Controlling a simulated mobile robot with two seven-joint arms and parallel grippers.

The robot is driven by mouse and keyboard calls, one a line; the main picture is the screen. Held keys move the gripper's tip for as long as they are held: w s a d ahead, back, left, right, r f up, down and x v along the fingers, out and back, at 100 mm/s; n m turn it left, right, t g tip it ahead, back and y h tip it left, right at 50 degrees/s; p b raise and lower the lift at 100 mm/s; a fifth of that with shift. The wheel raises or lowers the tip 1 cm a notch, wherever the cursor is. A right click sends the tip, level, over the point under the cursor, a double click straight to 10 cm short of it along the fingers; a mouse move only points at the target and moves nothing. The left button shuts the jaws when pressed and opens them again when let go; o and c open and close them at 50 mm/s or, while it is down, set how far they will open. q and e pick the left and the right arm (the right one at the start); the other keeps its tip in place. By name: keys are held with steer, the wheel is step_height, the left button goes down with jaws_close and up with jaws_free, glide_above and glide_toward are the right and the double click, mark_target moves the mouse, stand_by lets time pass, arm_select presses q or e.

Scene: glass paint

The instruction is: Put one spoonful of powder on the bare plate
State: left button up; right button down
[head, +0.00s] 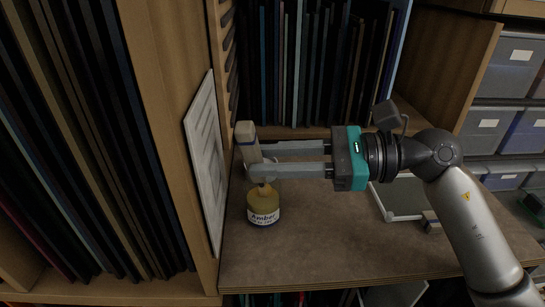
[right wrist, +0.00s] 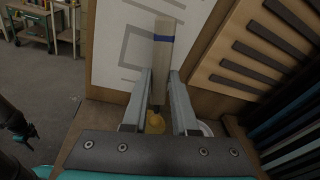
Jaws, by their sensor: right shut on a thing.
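My right gripper (head: 254,160) is shut on the spoon's wooden handle (head: 246,140), which has a blue band. The handle also shows between the fingers in the right wrist view (right wrist: 163,48). The handle stands nearly upright over the jar labelled Amber (head: 263,207); I cannot tell whether the spoon's bowl is inside it. A pale-framed glass plate (head: 401,214) lies flat on the bench to the right, partly hidden by my right arm. No powder on its visible part. What looks like my left gripper (right wrist: 28,132) is small and dark at the right wrist view's left edge.
A white sheet on a board (head: 205,160) stands close left of the jar. A white round rim (right wrist: 206,128) shows beside the right finger. Upright panes (head: 305,65) fill the rack behind. The bench (head: 325,235) is clear between jar and plate.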

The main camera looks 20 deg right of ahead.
mark_target(256, 137)
steer(key=shift+s+a+r+p, duration=0.15)
steer(key=shift+r+p, duration=0.3)
steer(key=shift+r, duration=0.3)
steer(key=shift+s+a+r+p, duration=0.15)
steer(key=shift+r+p, duration=0.25)
steer(key=shift+r, duration=0.35)
steer(key=shift+s+a+r+p, duration=0.15)
steer(key=shift+r+p, duration=0.3)
steer(key=shift+r, duration=0.3)
step_height(256, 137, up, 4)
steer(key=shift+r+p, duration=0.2)
steer(key=shift+p, duration=1.05)
